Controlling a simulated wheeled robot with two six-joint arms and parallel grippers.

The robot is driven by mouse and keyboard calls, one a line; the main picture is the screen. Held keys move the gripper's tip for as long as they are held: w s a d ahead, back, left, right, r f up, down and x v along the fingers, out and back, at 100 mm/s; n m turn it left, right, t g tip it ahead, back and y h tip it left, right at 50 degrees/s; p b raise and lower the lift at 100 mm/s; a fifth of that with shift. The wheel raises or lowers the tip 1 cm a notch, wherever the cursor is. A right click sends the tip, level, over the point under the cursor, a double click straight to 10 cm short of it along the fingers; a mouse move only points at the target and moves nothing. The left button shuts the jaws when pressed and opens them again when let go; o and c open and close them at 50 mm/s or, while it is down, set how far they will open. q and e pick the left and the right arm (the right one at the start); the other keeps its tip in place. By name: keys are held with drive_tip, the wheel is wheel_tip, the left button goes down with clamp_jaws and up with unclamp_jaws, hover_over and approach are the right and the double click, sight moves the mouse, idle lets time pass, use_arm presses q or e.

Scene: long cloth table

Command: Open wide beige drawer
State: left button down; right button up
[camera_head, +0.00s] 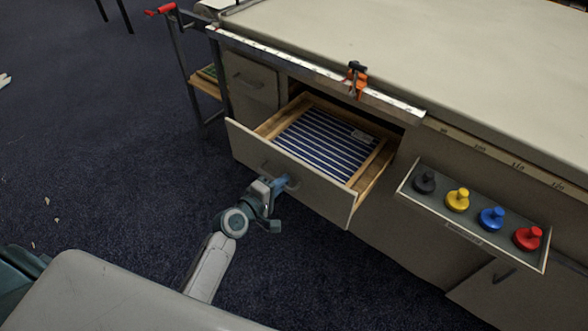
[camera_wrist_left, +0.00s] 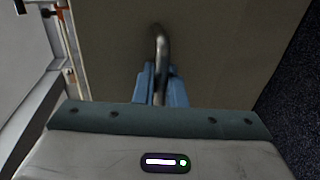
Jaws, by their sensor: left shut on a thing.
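The wide beige drawer (camera_head: 315,191) is pulled part way out of the long table's front in the head view. Inside it lies a blue-and-white striped lining or cloth (camera_head: 322,142) between wooden sides. My left gripper (camera_head: 291,184) is at the drawer's front face, shut on its handle (camera_head: 274,172). In the left wrist view, the blue fingers (camera_wrist_left: 160,86) close around the lower part of the curved metal handle (camera_wrist_left: 161,45), against the beige drawer front (camera_wrist_left: 215,50). My right gripper is not in view.
A small closed drawer (camera_head: 249,80) is to the left. A tray with black, yellow, blue and red knobs (camera_head: 491,218) juts out on the right. An orange clamp (camera_head: 355,78) sits on the table's front edge. Dark carpet (camera_head: 110,150) in front is mostly clear.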

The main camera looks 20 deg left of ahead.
use_arm(q)
drive_tip(key=f+v, duration=0.1)
drive_tip(key=v, duration=0.6)
drive_tip(key=shift+s+f, duration=0.25)
drive_tip(key=shift+s, duration=0.05)
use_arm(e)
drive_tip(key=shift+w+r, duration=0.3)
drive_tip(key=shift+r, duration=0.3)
use_arm(q)
drive_tip(key=shift+a, duration=0.1)
drive_tip(key=c, duration=1.6)
unclamp_jaws()
drive_tip(key=shift+c, duration=0.2)
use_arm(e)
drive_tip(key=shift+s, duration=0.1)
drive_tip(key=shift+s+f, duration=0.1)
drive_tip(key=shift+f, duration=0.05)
